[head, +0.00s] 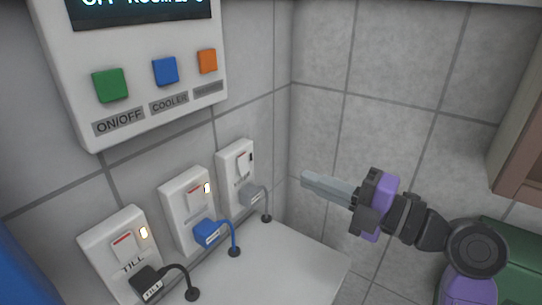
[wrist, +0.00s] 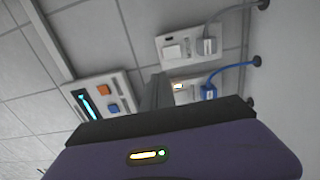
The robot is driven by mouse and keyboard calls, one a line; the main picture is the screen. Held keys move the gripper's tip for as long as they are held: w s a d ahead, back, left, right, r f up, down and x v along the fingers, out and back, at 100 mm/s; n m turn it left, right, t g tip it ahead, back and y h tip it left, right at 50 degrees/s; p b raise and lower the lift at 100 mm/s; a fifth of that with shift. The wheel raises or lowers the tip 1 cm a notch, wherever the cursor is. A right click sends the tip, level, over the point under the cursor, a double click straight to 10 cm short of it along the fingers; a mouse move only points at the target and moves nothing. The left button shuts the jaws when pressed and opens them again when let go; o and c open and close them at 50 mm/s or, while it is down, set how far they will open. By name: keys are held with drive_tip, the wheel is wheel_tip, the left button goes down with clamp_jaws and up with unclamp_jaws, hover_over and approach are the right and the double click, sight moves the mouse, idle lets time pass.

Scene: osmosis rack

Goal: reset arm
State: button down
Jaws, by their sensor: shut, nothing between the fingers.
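My gripper (head: 306,179) is shut and empty in the head view, its fingers pointing left toward the socket wall. It is in free air, to the right of the far socket (head: 236,176), which has a grey plug (head: 252,195). In the wrist view my closed fingers (wrist: 158,82) point at the wall near the sockets. My arm stretches in from the lower right of the head view.
A control panel (head: 150,110) with green, blue and orange buttons hangs on the left wall. Below it are a blue plug (head: 208,233) and a black plug (head: 148,284) in sockets. A white surface (head: 290,262) lies beneath. A brown cabinet (head: 520,150) is at right.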

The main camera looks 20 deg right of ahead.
drive_tip(key=w+d+r+m+t+h, duration=0.2)
drive_tip(key=d+m+t+h, duration=0.35)
drive_tip(key=m, duration=0.65)
drive_tip(key=s+d+f+m+g+h, duration=0.25)
drive_tip(key=s+f+m+h, duration=0.4)
drive_tip(key=f+m, duration=0.35)
drive_tip(key=s+a+f+g+y+p, duration=0.1)
drive_tip(key=s+a+f, duration=0.2)
drive_tip(key=s, duration=0.6)
drive_tip(key=s+a+f+m+g+y, duration=0.1)
drive_tip(key=s+a+f, duration=0.3)
drive_tip(key=s, duration=0.5)
drive_tip(key=s+a+f+m+g+y+p, duration=0.1)
drive_tip(key=s+a+f, duration=0.3)
drive_tip(key=s, duration=0.5)
drive_tip(key=a+g, duration=0.1)
drive_tip(key=a, duration=0.1)
drive_tip(key=shift+s+a+p, duration=0.15)
drive_tip(key=shift+a+p, duration=0.15)
